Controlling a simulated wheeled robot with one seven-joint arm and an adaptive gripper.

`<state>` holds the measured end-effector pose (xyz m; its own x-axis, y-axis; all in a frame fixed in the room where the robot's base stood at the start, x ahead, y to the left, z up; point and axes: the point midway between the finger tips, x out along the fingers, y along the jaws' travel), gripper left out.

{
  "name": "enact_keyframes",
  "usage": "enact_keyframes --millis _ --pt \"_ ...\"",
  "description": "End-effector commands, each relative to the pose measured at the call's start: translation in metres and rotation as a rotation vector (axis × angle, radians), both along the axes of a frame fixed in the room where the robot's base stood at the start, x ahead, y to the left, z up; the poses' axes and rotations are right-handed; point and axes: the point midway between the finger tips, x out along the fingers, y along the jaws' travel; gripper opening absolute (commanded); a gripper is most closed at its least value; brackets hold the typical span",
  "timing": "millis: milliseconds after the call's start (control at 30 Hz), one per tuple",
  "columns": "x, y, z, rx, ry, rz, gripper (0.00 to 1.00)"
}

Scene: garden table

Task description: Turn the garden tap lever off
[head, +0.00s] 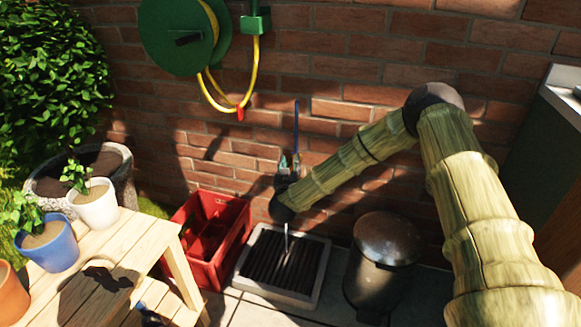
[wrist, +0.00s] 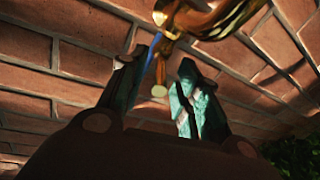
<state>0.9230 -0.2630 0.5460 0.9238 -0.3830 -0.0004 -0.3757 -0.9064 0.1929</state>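The brass tap (wrist: 215,18) shows at the top of the wrist view, near the brick wall. Its blue lever (head: 297,118) stands upright against the wall in the head view, just above my gripper (head: 289,160). In the wrist view, part of the blue lever (wrist: 161,66) shows in the gap between the teal fingers of my gripper (wrist: 167,65). The fingers are apart; I cannot tell whether either touches the lever. The tap body is hidden behind my arm in the head view. A thin pale stream (head: 286,240) runs down below my gripper.
A drain grate (head: 262,262) lies below, with a red crate (head: 218,225) left of it and a metal bin (head: 385,255) right. A wooden table (head: 135,240) with pots is at lower left. A green hose reel (head: 180,38) with yellow hose hangs above.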

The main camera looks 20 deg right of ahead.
Motion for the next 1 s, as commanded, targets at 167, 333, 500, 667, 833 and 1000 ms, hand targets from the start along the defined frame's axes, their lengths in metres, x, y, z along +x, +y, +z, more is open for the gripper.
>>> enact_keyframes --millis 167,333,500,667,833,1000 --pt "0.002 -0.001 0.000 0.000 0.000 0.001 0.33" --pt "0.002 -0.001 0.000 0.000 0.000 0.000 0.31" --pt "0.002 -0.001 0.000 0.000 0.000 0.000 0.00" --pt "0.002 -0.001 0.000 0.000 0.000 0.000 0.00" --pt "0.003 0.002 0.001 -0.001 0.000 -0.002 0.00" --pt "0.008 0.016 0.002 -0.003 -0.001 -0.016 0.00"
